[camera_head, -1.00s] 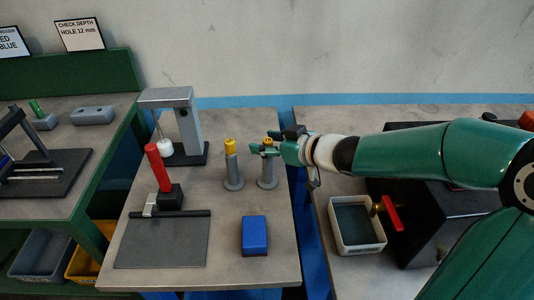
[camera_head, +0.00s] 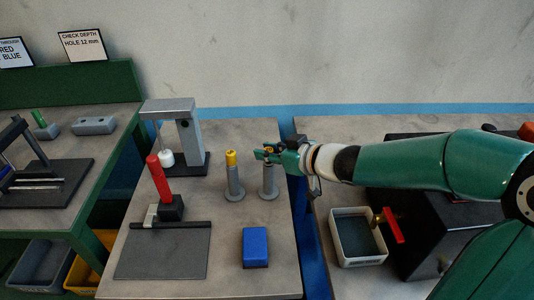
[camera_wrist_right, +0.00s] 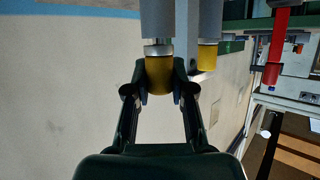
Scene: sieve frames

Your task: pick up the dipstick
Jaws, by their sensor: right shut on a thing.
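Two yellow-topped pieces stand in grey round-footed holders on the middle bench. My right gripper (camera_head: 264,152) is shut on the yellow top of the right one, which I take as the dipstick (camera_wrist_right: 159,75). In the right wrist view a short silver length shows between this yellow top and its grey tube (camera_wrist_right: 157,18). The right holder (camera_head: 268,184) stands upright under the gripper. The other yellow top (camera_head: 231,158) sits on the left holder (camera_head: 234,186). It also shows in the wrist view (camera_wrist_right: 207,57). My left gripper is out of view.
A grey press (camera_head: 187,130) stands behind left, and a red-handled lever tool (camera_head: 157,175) stands in front of it. A blue block (camera_head: 255,247) lies near the front. A white bin (camera_head: 359,240) and a black machine (camera_head: 420,225) sit on the right bench.

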